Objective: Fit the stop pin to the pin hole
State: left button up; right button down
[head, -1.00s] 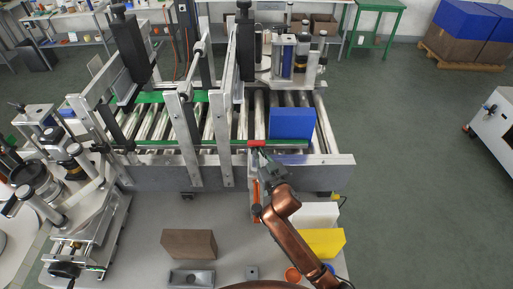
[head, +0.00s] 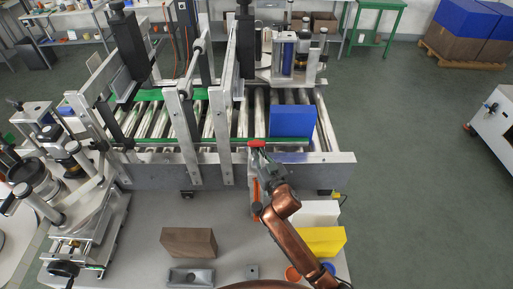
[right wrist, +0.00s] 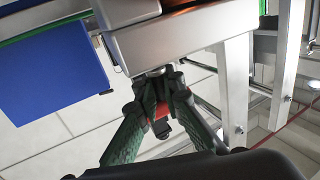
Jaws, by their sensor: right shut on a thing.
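My right gripper (head: 260,151) is at the front rail of the roller conveyor. It is shut on the stop pin, whose red part (head: 257,143) shows at the fingertips, beside the green strip along the rail. In the right wrist view the fingers (right wrist: 163,92) close around the red part of the stop pin (right wrist: 162,110), with a dark end below it. The pin is close to the metal rail (right wrist: 180,40); I cannot tell whether they touch. The pin hole is not discernible in either view. My left gripper is not in view.
A blue box (head: 292,122) stands on the rollers right of the gripper. Upright metal posts (head: 222,138) stand close on the left. Brown (head: 188,242), white (head: 316,213) and yellow (head: 322,240) blocks lie on the grey table in front. A labeller (head: 70,185) stands at left.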

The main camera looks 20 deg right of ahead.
jog(key=shift+f+b, duration=0.9)
jog(key=shift+f, duration=0.6)
jog(key=c, duration=2)
grip_release()
jog(key=s, duration=0.4)
jog(key=s+d, duration=0.1)
jog(key=s, duration=0.7)
jog(key=shift+d, duration=0.15)
